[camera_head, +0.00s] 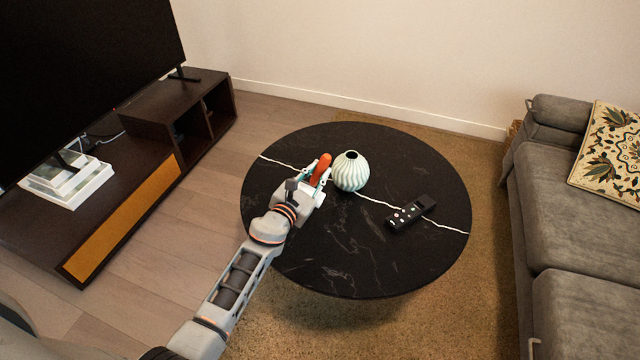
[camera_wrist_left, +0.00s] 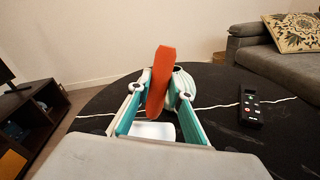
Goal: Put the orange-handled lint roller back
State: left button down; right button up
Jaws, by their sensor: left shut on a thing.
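The orange handle of the lint roller (camera_head: 321,169) shows in the head view over the left part of the round black table (camera_head: 350,270). My left gripper (camera_head: 312,183) is shut on the lint roller, just left of a pale ribbed vase. In the left wrist view the orange handle (camera_wrist_left: 160,80) stands up, slightly tilted, between the fingers of my left gripper (camera_wrist_left: 158,100). A white part (camera_wrist_left: 152,130) shows below the handle, between the fingers. I cannot tell whether the roller touches the table. My right gripper is not in view.
The vase (camera_head: 350,172) stands close to the right of my left gripper. A black remote (camera_head: 411,211) lies on the table's right half. A grey sofa (camera_head: 580,240) is at the right, a dark TV cabinet (camera_head: 130,190) at the left. The table's front and back are clear.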

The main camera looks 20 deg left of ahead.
pick_arm(q)
notch_tip(320, 180, down, 4)
jog(key=b, duration=0.2)
jog(key=shift+s+f+b, duration=0.15)
jog(key=shift+f+b, duration=0.05)
jog(key=shift+b, duration=0.1)
jog(key=shift+f, duration=0.2)
jog(key=shift+r, duration=0.4)
jog(key=shift+f+b, duration=0.35)
jog(key=shift+b, duration=0.05)
jog(key=c, duration=1.8)
grip_release()
jog(key=shift+r, duration=0.1)
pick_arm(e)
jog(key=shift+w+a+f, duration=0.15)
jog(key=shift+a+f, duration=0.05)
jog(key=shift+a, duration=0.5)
pick_arm(q)
jog(key=shift+r, duration=0.1)
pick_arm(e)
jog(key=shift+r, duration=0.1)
